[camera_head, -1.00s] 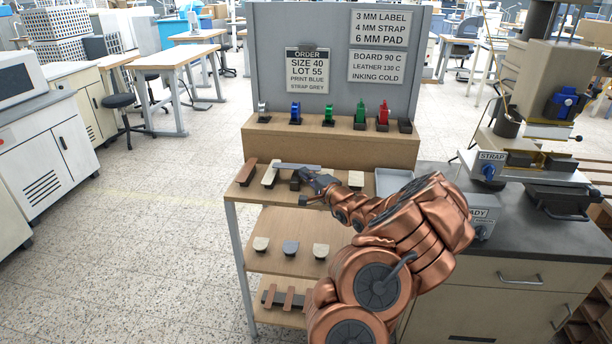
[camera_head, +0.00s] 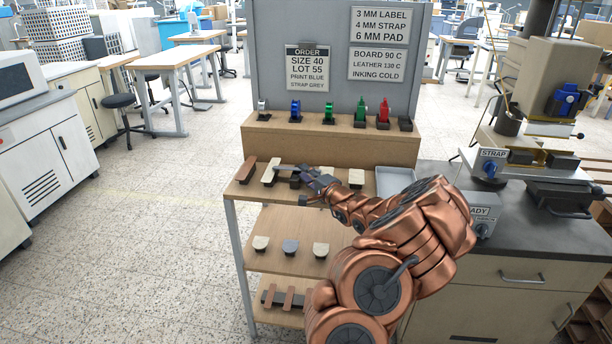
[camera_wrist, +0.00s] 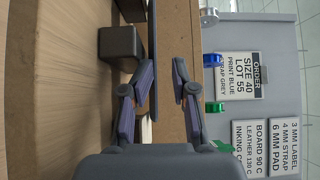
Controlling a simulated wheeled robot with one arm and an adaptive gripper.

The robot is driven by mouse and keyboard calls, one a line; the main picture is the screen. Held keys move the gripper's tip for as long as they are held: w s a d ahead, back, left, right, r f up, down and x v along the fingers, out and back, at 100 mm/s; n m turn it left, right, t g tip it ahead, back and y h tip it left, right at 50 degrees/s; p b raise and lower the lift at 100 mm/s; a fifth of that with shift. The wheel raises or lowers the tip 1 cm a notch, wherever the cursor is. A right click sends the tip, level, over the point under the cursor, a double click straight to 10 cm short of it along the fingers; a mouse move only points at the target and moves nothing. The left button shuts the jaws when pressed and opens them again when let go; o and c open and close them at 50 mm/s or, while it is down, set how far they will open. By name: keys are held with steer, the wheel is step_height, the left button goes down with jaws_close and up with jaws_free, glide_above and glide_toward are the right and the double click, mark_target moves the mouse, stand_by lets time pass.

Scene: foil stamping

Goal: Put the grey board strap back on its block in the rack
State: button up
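The grey strap (camera_head: 285,167) is a thin flat strip at the upper shelf of the rack (camera_head: 262,208). In the wrist view the strap (camera_wrist: 152,40) shows edge-on, just above a dark block (camera_wrist: 120,45), with little or no gap; I cannot tell whether they touch. The dark block (camera_head: 295,182) also shows in the head view, partly hidden by my gripper. My gripper (camera_head: 313,180) is at the strap's near end. In the wrist view its fingers (camera_wrist: 163,80) stand apart, with the strap beside the lower finger and clear space toward the upper one.
A brown strap (camera_head: 246,171) and a cream strap (camera_head: 271,171) lie to the left. A cream piece (camera_head: 356,178) and a grey tray (camera_head: 393,181) are to the right. Coloured spools (camera_head: 329,113) stand on the ledge behind. A stamping press (camera_head: 540,110) stands at right.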

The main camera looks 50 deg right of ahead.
stand_by(0.4)
steer(key=shift+r+p, duration=0.7)
steer(key=shift+p, duration=0.45)
steer(key=s+a+b, duration=0.2)
steer(key=s+b, duration=0.1)
steer(key=s, duration=0.8)
steer(key=shift+s+f+b, duration=0.2)
steer(key=shift+s+b, duration=0.1)
steer(key=shift+s, duration=0.1)
steer(key=shift+a, duration=0.1)
